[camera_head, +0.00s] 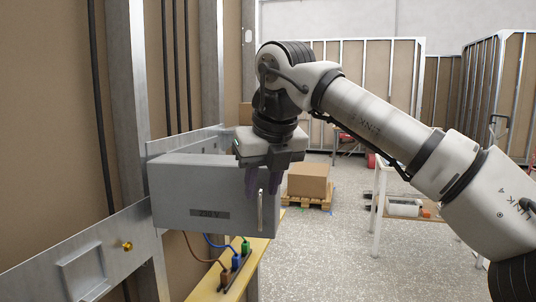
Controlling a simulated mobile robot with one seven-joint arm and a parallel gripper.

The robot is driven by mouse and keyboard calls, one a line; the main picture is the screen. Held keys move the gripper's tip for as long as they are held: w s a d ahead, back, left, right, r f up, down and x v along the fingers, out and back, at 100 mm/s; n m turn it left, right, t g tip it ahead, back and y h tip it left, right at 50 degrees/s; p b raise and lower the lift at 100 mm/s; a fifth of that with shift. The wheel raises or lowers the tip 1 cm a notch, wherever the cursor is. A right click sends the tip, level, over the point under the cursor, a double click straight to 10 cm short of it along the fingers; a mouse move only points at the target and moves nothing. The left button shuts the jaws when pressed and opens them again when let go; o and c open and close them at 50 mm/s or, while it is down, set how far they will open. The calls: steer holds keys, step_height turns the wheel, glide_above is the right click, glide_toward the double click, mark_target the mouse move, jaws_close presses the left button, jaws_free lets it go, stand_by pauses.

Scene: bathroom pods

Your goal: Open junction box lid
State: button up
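The junction box (185,190) is a grey metal box on the wall framing at the left, with a dark "230 V" label on its front. A slim upright metal handle (261,210) sits near the right edge of the front face. My gripper (265,190) points down at the box's upper right corner, just above the handle. Its dark fingers look spread apart, with nothing seen between them. They appear clear of the handle, but depth is hard to judge. The lid looks shut, though its seam is not clear from here.
A yellow board (235,270) with brown, blue and green wired connectors lies below the box. A metal stud (130,100) and a rail with a brass knob (127,246) are at left. A cardboard box (307,180) on a pallet and a white table stand farther back. Floor between is open.

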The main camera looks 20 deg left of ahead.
steer(key=v, duration=0.7)
steer(key=shift+r+p, duration=0.35)
steer(key=shift+p, duration=0.05)
